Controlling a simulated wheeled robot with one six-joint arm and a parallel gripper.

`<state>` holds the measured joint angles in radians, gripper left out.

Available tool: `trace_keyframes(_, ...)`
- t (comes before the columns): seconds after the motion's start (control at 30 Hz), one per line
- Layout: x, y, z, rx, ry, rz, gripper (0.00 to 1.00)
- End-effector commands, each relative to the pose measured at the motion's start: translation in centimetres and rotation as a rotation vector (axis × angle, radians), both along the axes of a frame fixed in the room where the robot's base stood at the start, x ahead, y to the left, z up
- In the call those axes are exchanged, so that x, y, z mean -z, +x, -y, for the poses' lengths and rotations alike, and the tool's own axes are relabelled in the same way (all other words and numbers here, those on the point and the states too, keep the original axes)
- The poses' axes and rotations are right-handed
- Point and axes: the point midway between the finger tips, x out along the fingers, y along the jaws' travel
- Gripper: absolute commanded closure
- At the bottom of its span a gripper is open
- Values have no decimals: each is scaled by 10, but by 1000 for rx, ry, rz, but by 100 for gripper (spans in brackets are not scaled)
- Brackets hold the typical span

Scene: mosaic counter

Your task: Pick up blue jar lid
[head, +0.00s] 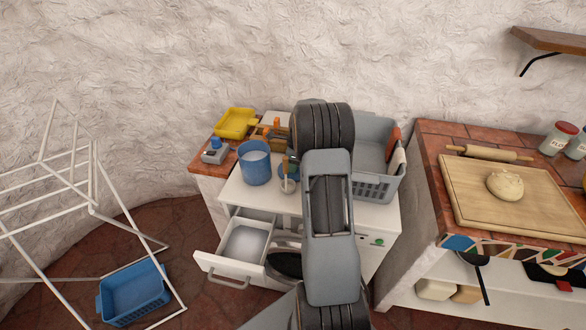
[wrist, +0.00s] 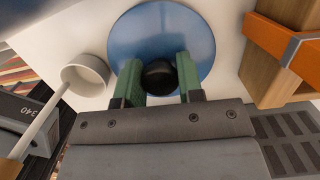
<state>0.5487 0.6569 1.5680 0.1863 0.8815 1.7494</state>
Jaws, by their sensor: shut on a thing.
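The blue jar lid (wrist: 205,40) is a round blue disc with a black knob (wrist: 159,78) at its centre, over the white top. My gripper (wrist: 158,80) has its green fingers on both sides of the knob and is shut on it. I cannot tell whether the lid is touching the top or just above it. In the head view my arm hides most of the lid and gripper. An open blue jar (head: 254,168) with white contents stands just left of the gripper.
A white scoop (wrist: 86,75) lies close left of the lid, and a wooden block with an orange band (wrist: 270,45) stands close right. A grey basket (head: 375,185) is right of my arm. A drawer (head: 240,250) below is open. A grey scale (head: 215,153) stands left.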

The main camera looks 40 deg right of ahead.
Motion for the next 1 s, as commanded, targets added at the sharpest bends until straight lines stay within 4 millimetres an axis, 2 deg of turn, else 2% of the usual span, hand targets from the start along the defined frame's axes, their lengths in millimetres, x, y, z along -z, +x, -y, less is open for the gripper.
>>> trace_keyframes(0.13, -5, 0, 0, 0, -1, 2, 90)
trace_keyframes(0.23, -18, 1, 0, 1, -2, 4, 90)
trace_keyframes(0.67, -96, 3, -3, -1, -3, 4, 90)
trace_keyframes(0.8, -135, 14, -20, -3, -2, 2, 90)
trace_keyframes(1.0, -166, 42, -73, -7, 0, -1, 90)
